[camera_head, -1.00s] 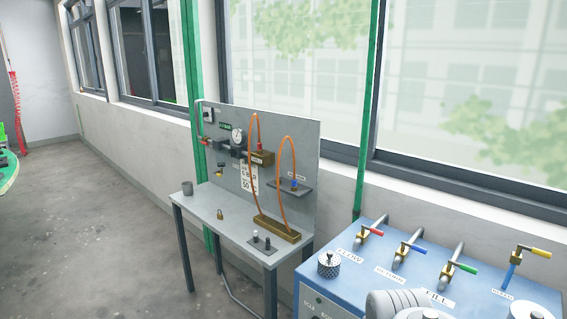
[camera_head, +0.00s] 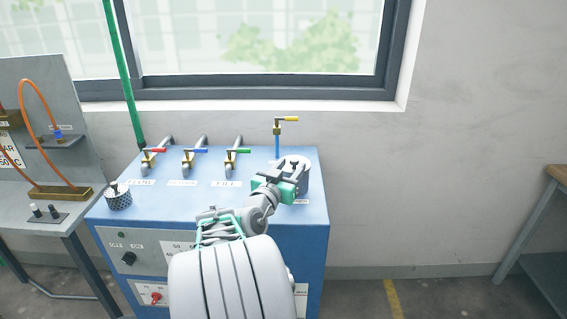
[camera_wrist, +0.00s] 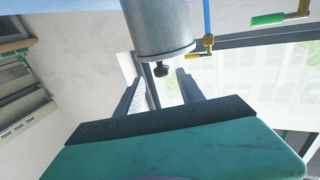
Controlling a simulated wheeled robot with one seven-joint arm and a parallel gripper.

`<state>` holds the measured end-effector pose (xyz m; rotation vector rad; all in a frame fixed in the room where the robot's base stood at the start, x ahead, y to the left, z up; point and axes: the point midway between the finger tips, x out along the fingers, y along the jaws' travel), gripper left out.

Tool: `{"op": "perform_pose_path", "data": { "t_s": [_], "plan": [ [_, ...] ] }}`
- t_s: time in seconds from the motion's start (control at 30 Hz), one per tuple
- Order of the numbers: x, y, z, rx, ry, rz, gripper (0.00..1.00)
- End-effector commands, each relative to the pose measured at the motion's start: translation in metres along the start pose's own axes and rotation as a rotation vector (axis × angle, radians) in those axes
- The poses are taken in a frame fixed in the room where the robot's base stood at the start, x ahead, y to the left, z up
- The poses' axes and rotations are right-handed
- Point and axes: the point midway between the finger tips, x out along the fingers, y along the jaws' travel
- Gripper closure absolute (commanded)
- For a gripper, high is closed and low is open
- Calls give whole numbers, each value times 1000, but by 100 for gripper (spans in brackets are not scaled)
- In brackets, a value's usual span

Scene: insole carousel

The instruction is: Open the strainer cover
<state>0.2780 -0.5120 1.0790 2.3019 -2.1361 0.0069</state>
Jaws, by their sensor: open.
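The strainer is a grey cylinder (camera_head: 304,178) at the back right of the blue cabinet, partly hidden by my gripper. In the wrist view its body (camera_wrist: 157,22) hangs from the top edge, the picture being turned over. Its cover (camera_wrist: 166,54) is on, with a black knob (camera_wrist: 161,70) at its middle. My gripper (camera_head: 292,166) is at the near side of the strainer in the head view. In the wrist view my gripper (camera_wrist: 159,78) is open, and the knob appears between the fingertips. I cannot tell whether they touch it.
A perforated metal basket (camera_head: 118,202) sits at the left of the blue cabinet (camera_head: 165,212). Valves with red (camera_head: 155,151), blue (camera_head: 194,151) and green (camera_head: 239,151) handles line the back. A yellow-handled valve (camera_head: 284,120) on a blue pipe stands behind the strainer.

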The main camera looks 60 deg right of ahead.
Motion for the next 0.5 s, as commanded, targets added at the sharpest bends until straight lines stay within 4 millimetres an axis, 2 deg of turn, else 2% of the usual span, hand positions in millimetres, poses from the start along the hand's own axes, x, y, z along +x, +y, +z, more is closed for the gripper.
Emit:
{"op": "perform_pose_path", "data": {
  "t_s": [0.3, 0.5],
  "plan": [
    [54, -2, -3, -1, -3, -3, 55],
    [72, -2, -1, -2, -3, -5, 55]
  ]
}}
